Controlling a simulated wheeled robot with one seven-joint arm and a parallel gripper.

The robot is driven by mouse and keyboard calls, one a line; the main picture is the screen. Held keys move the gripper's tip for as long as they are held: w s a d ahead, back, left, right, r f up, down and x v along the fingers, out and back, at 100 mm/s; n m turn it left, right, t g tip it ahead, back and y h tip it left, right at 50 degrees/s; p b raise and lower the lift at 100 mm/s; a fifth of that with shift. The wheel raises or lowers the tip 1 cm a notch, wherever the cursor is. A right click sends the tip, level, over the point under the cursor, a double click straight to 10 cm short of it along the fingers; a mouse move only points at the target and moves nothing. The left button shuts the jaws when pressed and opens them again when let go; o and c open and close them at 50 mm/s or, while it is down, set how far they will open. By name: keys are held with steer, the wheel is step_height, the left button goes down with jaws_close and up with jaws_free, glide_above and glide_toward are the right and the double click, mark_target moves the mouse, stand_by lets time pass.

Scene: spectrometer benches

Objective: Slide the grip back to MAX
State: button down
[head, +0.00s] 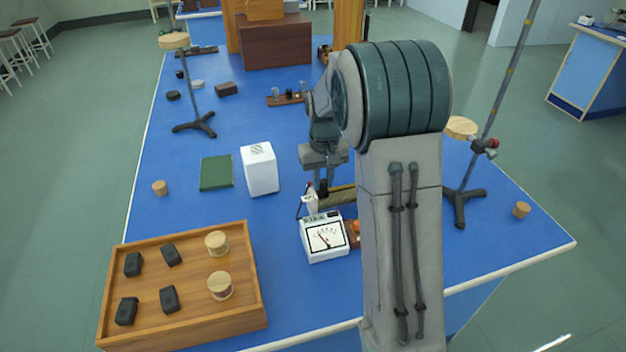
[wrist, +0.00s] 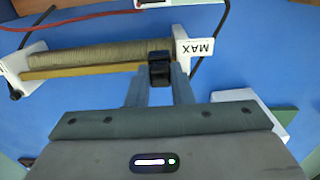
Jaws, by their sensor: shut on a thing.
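The slide rheostat has a ribbed coil (wrist: 100,55) and a yellow rail (wrist: 80,70) between two white end blocks. The block marked MAX (wrist: 195,48) is at the right in the wrist view. The black grip (wrist: 159,57) sits at the right end of the rail, close beside the MAX block; I cannot tell whether they touch. My gripper (wrist: 161,82) is shut on the grip, one finger on each side. In the head view my gripper (head: 322,187) is low over the rheostat (head: 343,194), which my arm partly hides.
A white dial meter (head: 325,238) stands just in front of the rheostat. A white box (head: 260,170) is to the left, and a wooden tray (head: 190,325) is at the front left. A stand (head: 462,195) is at the right.

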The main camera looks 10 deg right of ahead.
steer(key=shift+a, duration=0.1)
steer(key=c, duration=1.6)
jaws_free()
steer(key=o, duration=0.3)
steer(key=shift+w+a, duration=0.1)
steer(key=shift+a, duration=0.15)
steer(key=shift+d, duration=0.1)
steer(key=shift+r, duration=0.25)
step_height(320, 180, up, 13)
steer(key=shift+r, duration=0.2)
